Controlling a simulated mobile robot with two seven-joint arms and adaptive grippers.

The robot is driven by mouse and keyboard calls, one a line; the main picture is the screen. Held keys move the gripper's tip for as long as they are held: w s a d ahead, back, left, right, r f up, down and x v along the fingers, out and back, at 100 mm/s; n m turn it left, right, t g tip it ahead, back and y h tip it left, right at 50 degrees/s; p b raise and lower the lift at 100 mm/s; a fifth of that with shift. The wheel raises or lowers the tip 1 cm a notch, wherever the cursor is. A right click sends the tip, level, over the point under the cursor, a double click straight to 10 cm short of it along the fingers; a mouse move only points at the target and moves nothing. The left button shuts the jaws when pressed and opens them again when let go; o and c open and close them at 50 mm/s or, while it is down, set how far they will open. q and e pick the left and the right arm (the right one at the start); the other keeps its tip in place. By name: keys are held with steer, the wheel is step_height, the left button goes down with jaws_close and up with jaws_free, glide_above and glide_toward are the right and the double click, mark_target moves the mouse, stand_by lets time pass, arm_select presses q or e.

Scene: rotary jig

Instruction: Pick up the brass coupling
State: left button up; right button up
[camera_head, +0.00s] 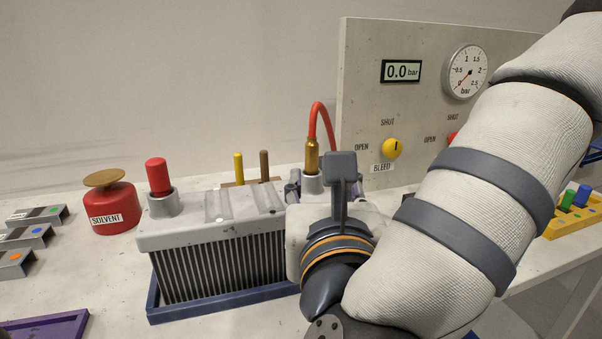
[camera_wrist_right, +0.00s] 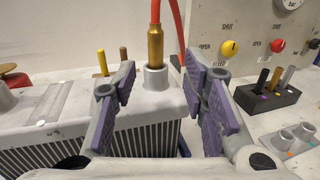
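The brass coupling (camera_head: 312,155) stands upright in a grey port on the right end of the grey finned block, with a red hose rising from its top. In the right wrist view the brass coupling (camera_wrist_right: 155,47) stands beyond my right gripper (camera_wrist_right: 157,85), roughly between the lines of its two fingers. The fingers, with purple pads, are spread apart with nothing between them touching. In the head view my right arm hides most of the gripper and the port's surroundings. My left gripper is in neither view.
The finned block (camera_head: 220,265) sits in a blue tray (camera_head: 170,311). A red plug (camera_head: 157,175) stands at its left, beside a red solvent can (camera_head: 108,205). Behind is a panel with a yellow knob (camera_head: 392,149). A black holder with pegs (camera_wrist_right: 268,98) stands right of the gripper.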

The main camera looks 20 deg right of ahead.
mark_target(312, 158)
steer(key=x, duration=0.3)
steer(key=shift+w+r, duration=0.15)
steer(key=x, duration=0.4)
steer(key=shift+w+a+r, duration=0.15)
steer(key=shift+w+a, duration=0.05)
steer(key=shift+w, duration=0.1)
jaws_close()
